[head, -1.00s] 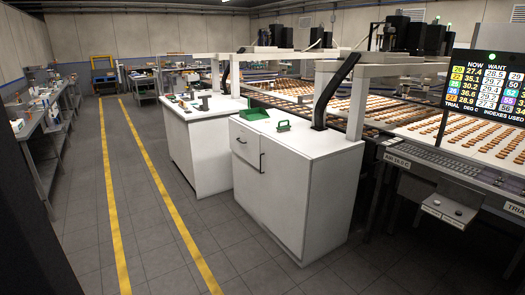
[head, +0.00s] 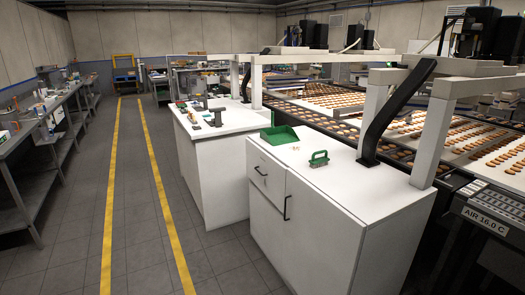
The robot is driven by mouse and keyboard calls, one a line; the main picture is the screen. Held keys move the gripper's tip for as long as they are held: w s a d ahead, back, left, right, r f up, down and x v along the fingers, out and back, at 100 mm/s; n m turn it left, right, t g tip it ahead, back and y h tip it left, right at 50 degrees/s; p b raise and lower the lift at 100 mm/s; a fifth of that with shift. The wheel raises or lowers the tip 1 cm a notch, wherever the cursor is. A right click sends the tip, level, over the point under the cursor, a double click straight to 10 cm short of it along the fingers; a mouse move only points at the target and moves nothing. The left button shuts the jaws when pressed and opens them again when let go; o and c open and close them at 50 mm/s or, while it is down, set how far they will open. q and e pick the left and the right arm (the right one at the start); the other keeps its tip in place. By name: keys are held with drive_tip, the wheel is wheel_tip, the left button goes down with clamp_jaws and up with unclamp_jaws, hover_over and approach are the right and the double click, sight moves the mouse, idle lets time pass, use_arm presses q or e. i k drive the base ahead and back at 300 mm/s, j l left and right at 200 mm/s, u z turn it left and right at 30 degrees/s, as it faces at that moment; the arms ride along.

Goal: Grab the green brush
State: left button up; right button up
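The green brush (head: 319,159) stands on top of the near white cabinet (head: 347,228). It has a raised loop-like green handle and a paler lower part. A green dustpan-like tray (head: 279,136) lies behind it to the left on the same top, with a few small crumbs or pieces (head: 295,148) between them. Neither of my grippers shows in the head view.
A second white cabinet (head: 205,160) with small tools on top stands behind, to the left. A black slanted post (head: 396,110) rises to the right of the brush, beside the biscuit conveyor (head: 480,140). Open grey floor (head: 134,200) with yellow lines lies left.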

sight(317, 163)
drive_tip(key=i+j+z, duration=0.25)
drive_tip(key=i, duration=0.3)
drive_tip(key=i+j+z, duration=0.25)
drive_tip(key=i, duration=0.25)
drive_tip(key=i+j+z, duration=0.2)
drive_tip(key=z, duration=0.2)
drive_tip(key=i+j+z, duration=0.25)
drive_tip(key=z, duration=0.15)
drive_tip(key=i+j+z, duration=0.1)
drive_tip(key=j+z, duration=0.35)
drive_tip(key=i+j+z, duration=0.1)
drive_tip(key=j+z, duration=0.7)
drive_tip(key=i+l, duration=0.05)
